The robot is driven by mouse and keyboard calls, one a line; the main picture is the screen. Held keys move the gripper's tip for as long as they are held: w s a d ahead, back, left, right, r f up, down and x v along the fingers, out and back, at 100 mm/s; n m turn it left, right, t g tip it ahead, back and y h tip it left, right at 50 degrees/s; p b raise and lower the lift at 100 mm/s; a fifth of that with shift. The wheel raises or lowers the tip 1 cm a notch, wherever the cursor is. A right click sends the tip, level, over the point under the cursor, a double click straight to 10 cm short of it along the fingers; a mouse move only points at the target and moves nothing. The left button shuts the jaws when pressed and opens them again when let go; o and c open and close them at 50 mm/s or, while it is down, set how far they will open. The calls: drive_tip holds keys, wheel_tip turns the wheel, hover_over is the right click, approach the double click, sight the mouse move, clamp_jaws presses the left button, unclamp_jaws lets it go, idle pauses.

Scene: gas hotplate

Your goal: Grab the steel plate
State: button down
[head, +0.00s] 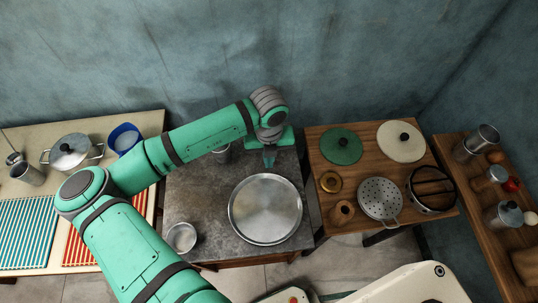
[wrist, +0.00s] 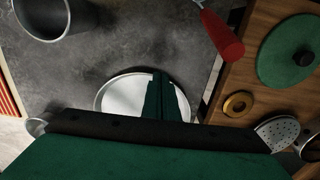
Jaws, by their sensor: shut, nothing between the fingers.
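The steel plate (head: 265,209) is a wide, round, shiny dish lying flat on the grey stone-topped table (head: 190,200). In the wrist view the plate (wrist: 122,97) is partly hidden behind my fingers and the gripper body. My gripper (head: 269,163) is shut and empty. In the head view it appears just beyond the plate's far rim, pointing down. In the wrist view my gripper (wrist: 161,75) overlaps the plate's rim; I cannot tell its exact height, and nothing is held.
A grey cup (head: 222,154) stands behind the plate, and a small metal bowl (head: 181,238) at its front left. A red handle (wrist: 222,36) lies near the table's right edge. The wooden table (head: 318,150) on the right holds lids and a colander (head: 380,198).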

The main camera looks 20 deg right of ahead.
sight(269, 173)
drive_tip(key=shift+f, duration=2.7)
drive_tip(key=shift+s, duration=0.1)
